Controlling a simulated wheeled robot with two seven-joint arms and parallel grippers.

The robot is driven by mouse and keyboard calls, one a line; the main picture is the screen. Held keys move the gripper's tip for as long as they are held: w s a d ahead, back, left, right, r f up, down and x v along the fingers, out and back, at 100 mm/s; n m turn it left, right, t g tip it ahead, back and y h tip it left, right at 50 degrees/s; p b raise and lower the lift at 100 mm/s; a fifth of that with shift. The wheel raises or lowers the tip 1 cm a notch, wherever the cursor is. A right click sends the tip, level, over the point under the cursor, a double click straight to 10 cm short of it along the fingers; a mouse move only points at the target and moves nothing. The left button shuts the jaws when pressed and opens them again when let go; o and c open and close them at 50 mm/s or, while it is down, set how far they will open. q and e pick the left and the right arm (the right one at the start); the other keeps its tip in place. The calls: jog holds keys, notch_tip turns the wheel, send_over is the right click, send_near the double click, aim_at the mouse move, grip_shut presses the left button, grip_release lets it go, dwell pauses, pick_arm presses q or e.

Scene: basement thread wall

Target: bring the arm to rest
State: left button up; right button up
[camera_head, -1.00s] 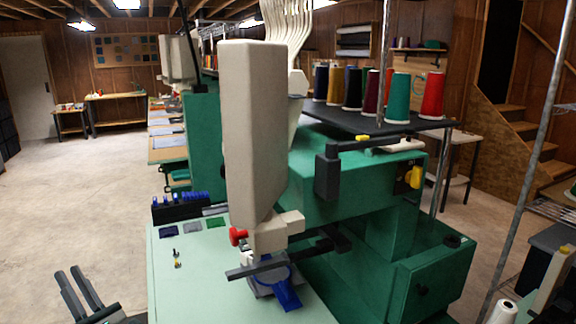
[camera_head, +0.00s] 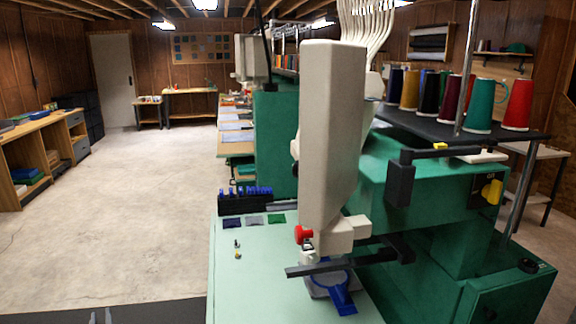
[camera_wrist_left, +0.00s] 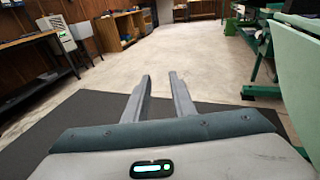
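My left gripper (camera_head: 100,316) shows only as its fingertips at the bottom edge of the head view, left of the green machine's table. In the left wrist view the left gripper (camera_wrist_left: 161,80) has its two fingers apart with nothing between them. It hangs over the dark floor mat (camera_wrist_left: 80,115), pointing along the open floor. The rest of the left arm is hidden in the head view. My right gripper is in neither view.
The green embroidery machine (camera_head: 415,195) with thread cones stands at the right. Its pale table (camera_head: 265,290) carries a blue hoop (camera_head: 338,292), fabric swatches and a dark rack (camera_head: 243,203). Wooden shelving (camera_head: 40,155) lines the left. The concrete floor (camera_head: 130,215) between is clear.

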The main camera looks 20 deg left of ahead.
pick_arm(q)
jog(key=s+a+f+n+g+h, duration=0.3)
jog(key=s+f+n+h, duration=0.5)
jog(key=s+f+n, duration=1)
jog(key=s+d+f+n+h, duration=0.1)
jog(key=s+d+f, duration=0.1)
jog(key=d+f, duration=0.55)
jog(key=s+d+f+h, duration=0.1)
jog(key=s+d+f, duration=0.25)
jog(key=d, duration=0.75)
jog(key=s+d+f+n+h, duration=0.1)
jog(key=s+d+f, duration=0.1)
jog(key=d+f, duration=0.6)
jog(key=d+f+n+h, duration=0.1)
jog(key=d, duration=1.7)
jog(key=s+d+f+n+h, duration=0.1)
jog(key=d+f+n+h, duration=0.1)
jog(key=d, duration=1.6)
jog(key=shift+s+d+f+g+h, duration=0.15)
jog(key=shift+s+f+g+h, duration=0.15)
jog(key=shift+g, duration=0.1)
